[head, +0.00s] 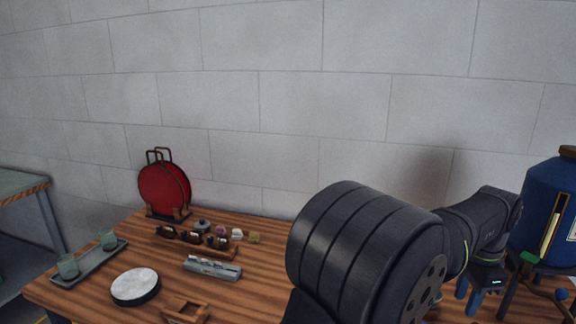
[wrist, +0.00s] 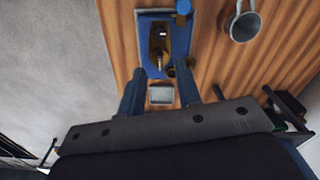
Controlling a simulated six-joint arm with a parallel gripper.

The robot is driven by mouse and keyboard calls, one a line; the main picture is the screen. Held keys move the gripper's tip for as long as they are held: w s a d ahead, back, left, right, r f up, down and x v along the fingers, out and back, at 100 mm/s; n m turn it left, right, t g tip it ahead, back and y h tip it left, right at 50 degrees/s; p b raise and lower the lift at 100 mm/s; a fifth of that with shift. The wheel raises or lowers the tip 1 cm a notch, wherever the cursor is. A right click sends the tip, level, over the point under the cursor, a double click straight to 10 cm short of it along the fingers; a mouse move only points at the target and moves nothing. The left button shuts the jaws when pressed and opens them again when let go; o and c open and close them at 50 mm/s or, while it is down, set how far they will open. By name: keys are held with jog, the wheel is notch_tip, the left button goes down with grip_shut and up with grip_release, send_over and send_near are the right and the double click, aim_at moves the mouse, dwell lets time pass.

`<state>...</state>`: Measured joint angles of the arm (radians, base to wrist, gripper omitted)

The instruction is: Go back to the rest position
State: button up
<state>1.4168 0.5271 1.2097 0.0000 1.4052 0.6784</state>
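My gripper (head: 469,294) is at the right of the head view, beyond my dark arm, with its blue fingers pointing down. In the wrist view my gripper (wrist: 160,72) has its two blue fingers spread well apart, with nothing held between them. Beyond the fingertips lies a blue tray (wrist: 147,20) with a dark and brass-coloured object (wrist: 159,40) in it. A small pale square piece (wrist: 161,95) shows between the fingers, apart from them. My arm hides much of the table's right side in the head view.
A grey mug (wrist: 244,22) stands beside the tray. A large blue container (head: 548,212) on a dark stand is close right of my gripper. The wooden table's (head: 262,275) left side holds a red disc (head: 162,187), a white-topped round (head: 135,285) and a tray with glasses (head: 88,266).

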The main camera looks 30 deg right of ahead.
notch_tip(320, 180, down, 14)
jog(key=shift+r, duration=0.25)
jog(key=shift+f, duration=0.25)
jog(key=n, duration=0.3)
jog(key=shift+r+n, duration=0.1)
jog(key=shift+n, duration=0.2)
jog(key=n, duration=1)
jog(key=shift+n, duration=0.3)
jog(key=shift+r, duration=0.1)
dwell(0.3)
